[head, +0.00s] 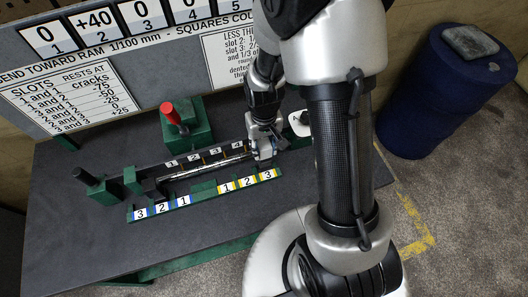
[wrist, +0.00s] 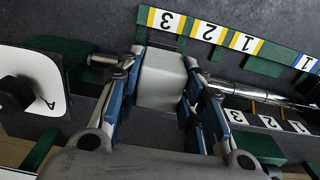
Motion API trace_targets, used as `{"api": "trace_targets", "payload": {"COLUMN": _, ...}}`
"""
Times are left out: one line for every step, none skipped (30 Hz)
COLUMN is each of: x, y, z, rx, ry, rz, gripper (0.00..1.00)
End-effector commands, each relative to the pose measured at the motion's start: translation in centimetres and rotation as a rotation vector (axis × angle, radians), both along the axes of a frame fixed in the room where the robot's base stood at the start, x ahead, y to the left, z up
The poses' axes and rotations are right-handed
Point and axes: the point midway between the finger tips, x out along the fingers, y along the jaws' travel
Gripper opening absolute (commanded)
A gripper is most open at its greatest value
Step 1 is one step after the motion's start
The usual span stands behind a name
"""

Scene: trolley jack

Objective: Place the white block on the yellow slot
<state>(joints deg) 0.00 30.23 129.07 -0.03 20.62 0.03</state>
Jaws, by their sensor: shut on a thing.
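The white block (wrist: 162,80) sits between the two blue-padded fingers of my gripper (wrist: 161,66) in the wrist view. My gripper is shut on it. In the head view my gripper (head: 264,150) is at the right end of the metal bar, and it mostly hides the block. The yellow slot strip (head: 247,183), labelled 1, 2, 3, lies in front of the bar on the green rail. In the wrist view the yellow labels (wrist: 206,30) are beyond the fingertips, with 3 closest to the block. I cannot tell whether the block touches anything below.
Blue-labelled slots (head: 161,208) continue the rail leftward. A rear rail (head: 208,154) carries labels 1 to 4. A metal bar (head: 210,169) lies between the rails. A red-handled green fixture (head: 187,124) stands behind, a white plate (head: 299,124) to the right. A blue drum (head: 440,90) stands beyond the table.

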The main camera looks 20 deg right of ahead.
Motion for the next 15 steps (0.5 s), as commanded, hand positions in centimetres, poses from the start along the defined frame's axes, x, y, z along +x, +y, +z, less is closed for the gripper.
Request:
{"api": "trace_targets", "payload": {"x": 0.0, "y": 0.0, "z": -0.7, "rx": 0.0, "ry": 0.002, "rz": 0.0, "gripper": 0.0}}
{"api": "trace_targets", "payload": {"x": -0.1, "y": 0.0, "z": -1.2, "rx": 0.0, "ry": 0.002, "rz": 0.0, "gripper": 0.0}}
{"api": "trace_targets", "payload": {"x": 0.0, "y": 0.0, "z": -1.8, "rx": 0.0, "ry": 0.002, "rz": 0.0, "gripper": 0.0}}
{"api": "trace_targets", "payload": {"x": -0.1, "y": 0.0, "z": -2.3, "rx": 0.0, "ry": 0.003, "rz": 0.0, "gripper": 0.0}}
{"api": "trace_targets", "payload": {"x": -0.1, "y": 0.0, "z": -2.7, "rx": 0.0, "ry": 0.003, "rz": 0.0, "gripper": 0.0}}
{"api": "trace_targets", "payload": {"x": 0.0, "y": 0.0, "z": -3.2, "rx": 0.0, "ry": 0.002, "rz": 0.0, "gripper": 0.0}}
{"api": "trace_targets", "payload": {"x": 0.0, "y": 0.0, "z": -3.5, "rx": 0.0, "ry": 0.002, "rz": 0.0, "gripper": 0.0}}
{"api": "trace_targets", "payload": {"x": 0.0, "y": 0.0, "z": -3.7, "rx": 0.0, "ry": 0.002, "rz": 0.0, "gripper": 0.0}}
{"api": "trace_targets", "payload": {"x": 0.0, "y": 0.0, "z": -3.8, "rx": 0.0, "ry": 0.0, "rz": 0.0, "gripper": 0.0}}
{"api": "trace_targets", "payload": {"x": 0.0, "y": 0.0, "z": -3.7, "rx": 0.0, "ry": 0.0, "rz": 0.0, "gripper": 0.0}}
{"api": "trace_targets", "payload": {"x": 0.0, "y": 0.0, "z": -3.7, "rx": 0.0, "ry": -0.001, "rz": 0.0, "gripper": 0.0}}
{"api": "trace_targets", "payload": {"x": 0.0, "y": 0.0, "z": -3.6, "rx": 0.0, "ry": -0.001, "rz": 0.0, "gripper": 0.0}}
{"api": "trace_targets", "payload": {"x": 0.0, "y": 0.0, "z": -3.6, "rx": 0.0, "ry": -0.001, "rz": 0.0, "gripper": 0.0}}
{"api": "trace_targets", "payload": {"x": 0.0, "y": 0.0, "z": -3.6, "rx": 0.0, "ry": -0.001, "rz": 0.0, "gripper": 0.0}}
{"api": "trace_targets", "payload": {"x": 0.0, "y": 0.0, "z": -3.6, "rx": 0.0, "ry": -0.001, "rz": 0.0, "gripper": 0.0}}
